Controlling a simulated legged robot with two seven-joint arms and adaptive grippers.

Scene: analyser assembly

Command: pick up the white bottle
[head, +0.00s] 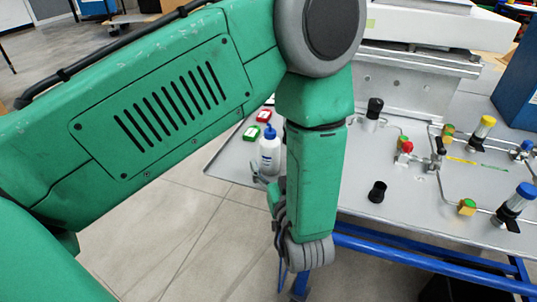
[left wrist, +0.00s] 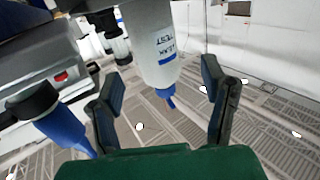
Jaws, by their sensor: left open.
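The white bottle (head: 269,152) with a blue cap stands near the left edge of the grey table, just left of my green left forearm in the head view. In the left wrist view the bottle (left wrist: 150,45) appears upside down, with "LEAK TEST" lettering and its blue nozzle pointing down the picture. My left gripper (left wrist: 161,82) is open, its two dark fingers spread on either side of the bottle's nozzle end. In the head view the left gripper (head: 262,177) is partly hidden by my arm, close below the bottle. Contact cannot be told. My right gripper is not in view.
A green box (head: 251,133) and a red box (head: 264,115) lie beside the bottle. A black cup (head: 377,191) stands on the grey table (head: 345,165). Piping with coloured valves (head: 467,207) fills the right side. A metal block (head: 410,85) stands at the back.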

